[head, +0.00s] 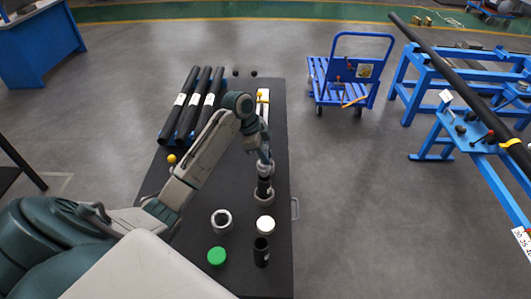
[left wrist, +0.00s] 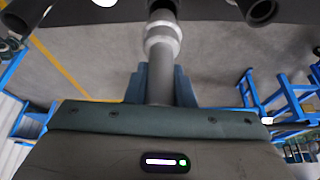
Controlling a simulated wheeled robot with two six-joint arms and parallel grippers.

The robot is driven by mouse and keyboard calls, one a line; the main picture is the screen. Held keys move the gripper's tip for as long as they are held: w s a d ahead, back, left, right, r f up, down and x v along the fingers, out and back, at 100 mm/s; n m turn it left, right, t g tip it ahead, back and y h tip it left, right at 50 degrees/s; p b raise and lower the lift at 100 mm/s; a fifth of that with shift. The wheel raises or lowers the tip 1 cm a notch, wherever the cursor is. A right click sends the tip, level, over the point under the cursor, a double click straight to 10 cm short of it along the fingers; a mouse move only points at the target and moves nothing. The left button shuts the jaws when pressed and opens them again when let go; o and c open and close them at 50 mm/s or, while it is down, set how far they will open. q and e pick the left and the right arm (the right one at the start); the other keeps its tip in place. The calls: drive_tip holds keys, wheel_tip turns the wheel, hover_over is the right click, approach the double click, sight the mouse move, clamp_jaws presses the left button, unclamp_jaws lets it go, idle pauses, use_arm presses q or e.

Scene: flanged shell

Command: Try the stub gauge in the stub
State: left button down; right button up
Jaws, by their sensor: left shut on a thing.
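My left gripper (head: 264,168) is shut on the stub gauge, above the right part of the dark table. In the left wrist view the gauge (left wrist: 160,82) is a grey rod between the fingers, with a pale collar (left wrist: 162,42) and a dark part beyond it. In the head view a black upright piece (head: 264,187) is below the fingers, with a grey flange ring (head: 263,198) around its lower part. I cannot tell whether the gauge tip is inside the stub or only above it. My right gripper is not in view.
Near the front of the table (head: 185,240) are a grey ring (head: 222,221), a white-topped piece (head: 265,225), a black cylinder (head: 261,251) and a green cap (head: 217,256). Black pipes (head: 190,103) lie at the back left. A blue cart (head: 345,72) stands beyond the table.

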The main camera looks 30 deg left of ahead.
sight(266, 146)
use_arm(q)
drive_tip(key=shift+p, duration=0.35)
idle(0.3)
drive_tip(key=shift+f+b, duration=1.2)
drive_tip(key=shift+f, duration=1.25)
idle(0.6)
drive_tip(key=shift+r, duration=0.1)
idle(0.5)
drive_tip(key=shift+r+p, duration=1.25)
drive_tip(key=shift+p, duration=0.05)
drive_tip(key=shift+r, duration=3.4)
